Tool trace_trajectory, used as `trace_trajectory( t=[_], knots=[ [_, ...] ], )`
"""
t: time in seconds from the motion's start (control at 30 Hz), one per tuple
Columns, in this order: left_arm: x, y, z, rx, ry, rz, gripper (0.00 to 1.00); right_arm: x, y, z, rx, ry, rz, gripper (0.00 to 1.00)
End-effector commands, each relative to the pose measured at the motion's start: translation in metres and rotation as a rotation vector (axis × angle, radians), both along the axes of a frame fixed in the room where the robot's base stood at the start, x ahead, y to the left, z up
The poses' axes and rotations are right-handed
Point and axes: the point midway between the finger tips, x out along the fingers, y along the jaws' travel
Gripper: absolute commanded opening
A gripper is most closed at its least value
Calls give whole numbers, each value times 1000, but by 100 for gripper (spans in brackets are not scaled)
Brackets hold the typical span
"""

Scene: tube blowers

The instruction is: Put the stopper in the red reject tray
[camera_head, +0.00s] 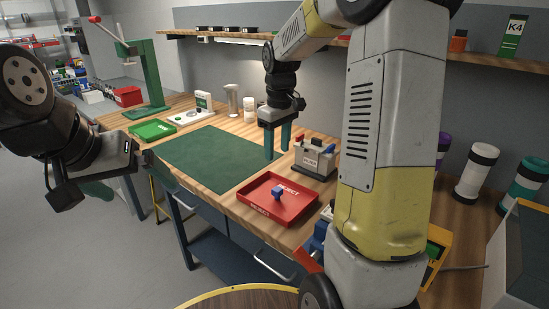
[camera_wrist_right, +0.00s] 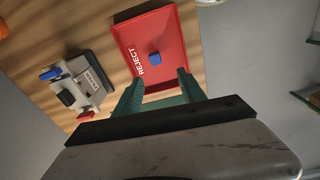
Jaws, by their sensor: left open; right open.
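The blue stopper (camera_head: 278,192) lies inside the red reject tray (camera_head: 254,207), near its middle. It also shows in the right wrist view as a small blue block (camera_wrist_right: 155,58) on the floor of the red tray (camera_wrist_right: 172,37). My right gripper (camera_head: 277,153) points down behind the tray with its green fingers apart and nothing between them. In the right wrist view its fingers (camera_wrist_right: 160,88) reach towards the tray's near edge, apart from the stopper. My left gripper (camera_head: 122,175) is open and empty off the left front side of the bench.
A grey device with red and blue parts (camera_head: 316,158) stands right beside the tray. The green mat (camera_head: 210,158) is clear. A green tray (camera_head: 152,130), a green lever press (camera_head: 150,80) and small white items stand further left. Rolled tubes (camera_head: 475,172) stand at the right.

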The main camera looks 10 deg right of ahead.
Motion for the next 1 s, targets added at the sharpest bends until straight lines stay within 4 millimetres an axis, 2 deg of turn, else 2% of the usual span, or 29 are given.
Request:
trace_trajectory(
  t=[0.03,0.1,0.2,0.33,0.5,0.6,0.7,1.0],
  knots=[
    [0,0,0,0,0,0,100,-17,0,19,9,-38,-33,48],
    [0,0,0,0,0,0,100,-42,3,40,33,-91,-93,48],
    [0,0,0,0,0,0,100,-81,7,62,75,-162,-177,48],
    [0,0,0,0,0,0,100,-131,11,81,144,-252,-288,48],
    [0,0,0,0,0,0,100,-187,18,86,246,-345,-415,48],
    [0,0,0,0,0,0,100,-208,20,84,293,-380,-466,48],
    [0,0,0,0,0,0,100,-220,22,81,325,-399,-497,48],
    [0,0,0,0,0,0,100,-225,23,80,339,-407,-513,48]
  ],
)
